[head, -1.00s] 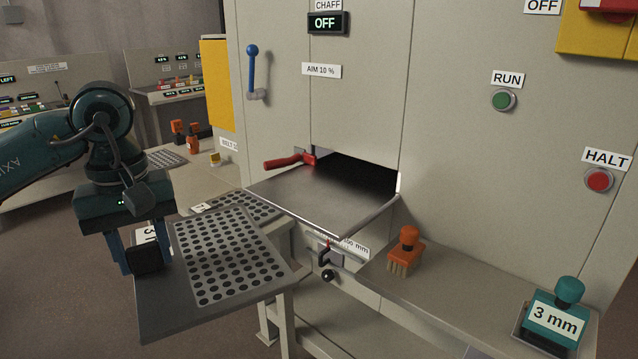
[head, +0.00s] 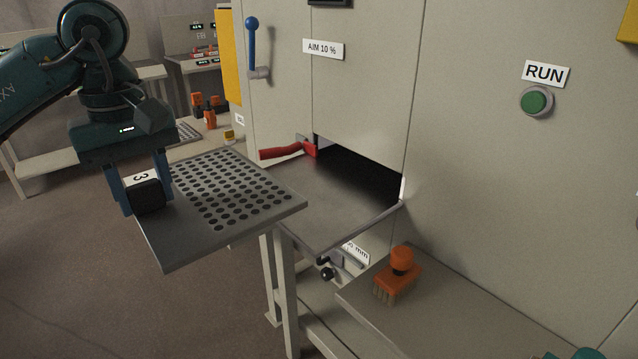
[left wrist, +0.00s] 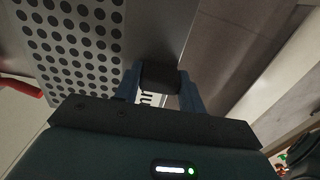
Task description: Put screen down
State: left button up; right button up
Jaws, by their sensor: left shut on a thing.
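The screen (head: 232,190) is a flat grey plate with rows of round dark holes and a black grip block with a white label. My left gripper (head: 146,198) is shut on that block and holds the screen in the air, roughly level, left of the machine's open slot. The left wrist view also shows the screen (left wrist: 75,40) and the left gripper's fingers (left wrist: 162,85) on either side of the block. The label is only partly readable. My right gripper is not in view.
A grey metal tray (head: 325,200) sticks out of the slot, beside a red handle (head: 282,152). An orange brush (head: 398,273) stands on the shelf (head: 440,305). A green RUN button (head: 535,101) and blue lever (head: 252,45) are on the machine front. Open floor lies at left.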

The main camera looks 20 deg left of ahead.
aim_at(216, 185)
pick_arm(q)
jog(key=w+d, duration=0.1)
jog(key=w, duration=0.1)
jog(key=w+d, duration=0.2)
jog(key=w, duration=0.1)
jog(key=w+d, duration=0.2)
jog(key=w, duration=0.1)
jog(key=shift+w+b, duration=0.1)
jog(key=shift+b, duration=0.2)
jog(key=w+d, duration=0.1)
jog(key=w, duration=0.1)
jog(key=w+d+f+p, duration=0.1)
jog(key=w+d, duration=0.1)
jog(key=w, duration=0.1)
jog(key=w+d+f, duration=0.1)
jog(key=w, duration=0.2)
jog(key=shift+w+d+f+p, duration=0.15)
jog(key=shift+w+d+p, duration=0.15)
jog(key=shift+d, duration=0.1)
notch_tip(216, 185, down, 4)
jog(key=shift+r, duration=0.15)
jog(key=shift+d+f+p, duration=0.1)
jog(key=shift+f+p, duration=0.2)
jog(key=shift+p, duration=0.05)
jog(key=shift+w+f, duration=0.1)
jog(key=shift+f, duration=0.05)
jog(key=shift+f, duration=0.1)
